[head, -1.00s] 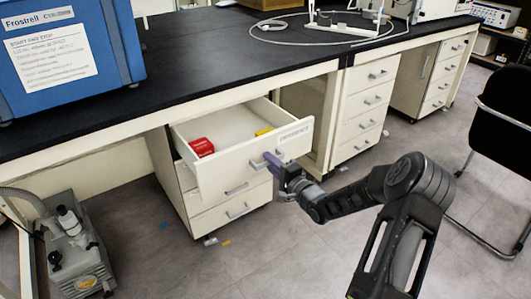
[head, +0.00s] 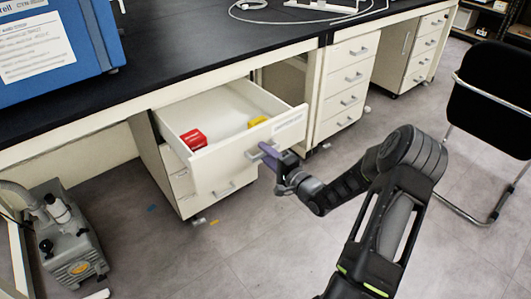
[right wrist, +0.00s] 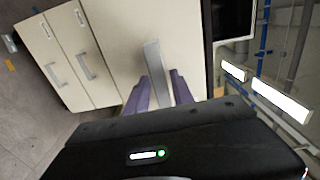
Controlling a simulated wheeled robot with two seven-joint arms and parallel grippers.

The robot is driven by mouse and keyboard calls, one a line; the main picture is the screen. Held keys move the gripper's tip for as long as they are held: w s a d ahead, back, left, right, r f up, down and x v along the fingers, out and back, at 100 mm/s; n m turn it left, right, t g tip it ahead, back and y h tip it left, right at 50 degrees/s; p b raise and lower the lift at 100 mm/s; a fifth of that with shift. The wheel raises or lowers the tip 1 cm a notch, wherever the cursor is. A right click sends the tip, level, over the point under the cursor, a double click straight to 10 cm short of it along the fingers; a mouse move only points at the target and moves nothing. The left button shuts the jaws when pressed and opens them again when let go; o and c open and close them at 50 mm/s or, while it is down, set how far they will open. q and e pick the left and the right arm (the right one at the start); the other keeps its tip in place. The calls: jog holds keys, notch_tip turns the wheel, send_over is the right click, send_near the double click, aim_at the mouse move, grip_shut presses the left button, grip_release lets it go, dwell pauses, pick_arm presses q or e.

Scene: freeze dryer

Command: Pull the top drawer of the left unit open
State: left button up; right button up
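The top drawer (head: 215,172) of the left unit is open, its cream front standing well out from the cabinet under the black bench. A red box (head: 194,140) and a yellow item (head: 257,121) lie inside it. My right gripper (head: 271,156) is at the drawer front, with its purple fingers on the handle. In the right wrist view, the fingers (right wrist: 160,88) lie on both sides of the grey handle (right wrist: 153,58), close against it. The handle is partly hidden by the gripper. My left gripper is not in view.
Closed drawers (head: 228,190) sit below the open one. Another drawer unit (head: 347,88) stands to the right. A grey pump (head: 75,240) is on the floor at left, and a black chair (head: 490,100) at right.

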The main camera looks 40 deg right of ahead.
jog(key=shift+o, duration=1)
jog(key=shift+s, duration=0.1)
jog(key=s+p, duration=0.1)
jog(key=s, duration=0.6)
jog(key=shift+s, duration=0.35)
